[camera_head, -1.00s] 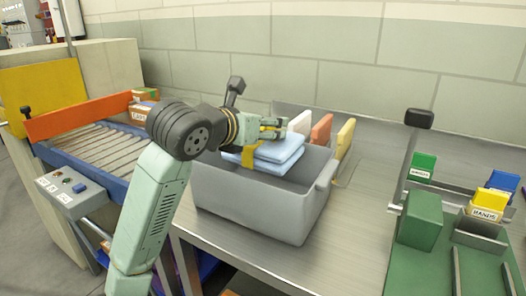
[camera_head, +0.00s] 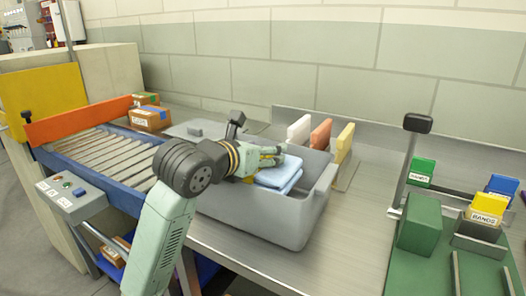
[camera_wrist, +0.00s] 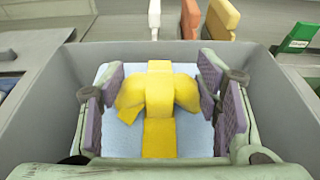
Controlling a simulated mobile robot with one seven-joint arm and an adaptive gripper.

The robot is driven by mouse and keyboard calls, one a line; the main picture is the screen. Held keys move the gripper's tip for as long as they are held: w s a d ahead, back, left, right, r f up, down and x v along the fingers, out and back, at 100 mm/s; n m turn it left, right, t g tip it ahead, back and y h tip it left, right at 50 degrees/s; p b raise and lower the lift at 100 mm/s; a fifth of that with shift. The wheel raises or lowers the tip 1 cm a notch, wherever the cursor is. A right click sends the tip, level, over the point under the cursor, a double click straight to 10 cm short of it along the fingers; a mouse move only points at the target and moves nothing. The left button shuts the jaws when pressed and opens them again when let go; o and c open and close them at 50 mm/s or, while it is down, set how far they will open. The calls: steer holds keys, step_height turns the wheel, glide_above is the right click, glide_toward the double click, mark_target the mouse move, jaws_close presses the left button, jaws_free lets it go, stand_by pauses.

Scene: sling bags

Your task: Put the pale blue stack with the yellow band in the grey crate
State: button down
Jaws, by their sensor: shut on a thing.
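The pale blue stack (camera_head: 281,176) is inside the grey crate (camera_head: 255,217), below its rim, in the head view. In the wrist view the stack (camera_wrist: 112,137) lies between the crate's walls, with its yellow band (camera_wrist: 158,135) and a bow-like knot on top. My gripper (camera_head: 268,160) reaches down into the crate from above. In the wrist view its two purple-padded fingers (camera_wrist: 165,108) stand on either side of the stack and hold it. Whether the stack's underside touches the crate floor is hidden.
White, orange and yellow upright panels (camera_head: 321,133) stand just behind the crate. A roller conveyor (camera_head: 105,155) with boxes (camera_head: 150,118) is at left. A green station (camera_head: 420,222) with card holders is at right. Bare metal table (camera_head: 350,235) lies between.

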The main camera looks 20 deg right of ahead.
steer(key=shift+s+f+b, duration=0.15)
steer(key=shift+f+b, duration=0.2)
steer(key=shift+f, duration=0.35)
steer(key=c, duration=0.5)
jaws_free()
steer(key=shift+d+f, duration=0.1)
steer(key=shift+d, duration=0.05)
steer(key=shift+r+p, duration=0.35)
steer(key=shift+p, duration=0.05)
steer(key=v, duration=0.3)
steer(key=b+v, duration=0.1)
steer(key=v, duration=0.3)
steer(key=b+v, duration=0.1)
steer(key=v, duration=0.3)
steer(key=shift+r, duration=0.5)
steer(key=shift+s+a+r, duration=0.1)
steer(key=shift+a+r, duration=0.1)
steer(key=shift+a, duration=0.25)
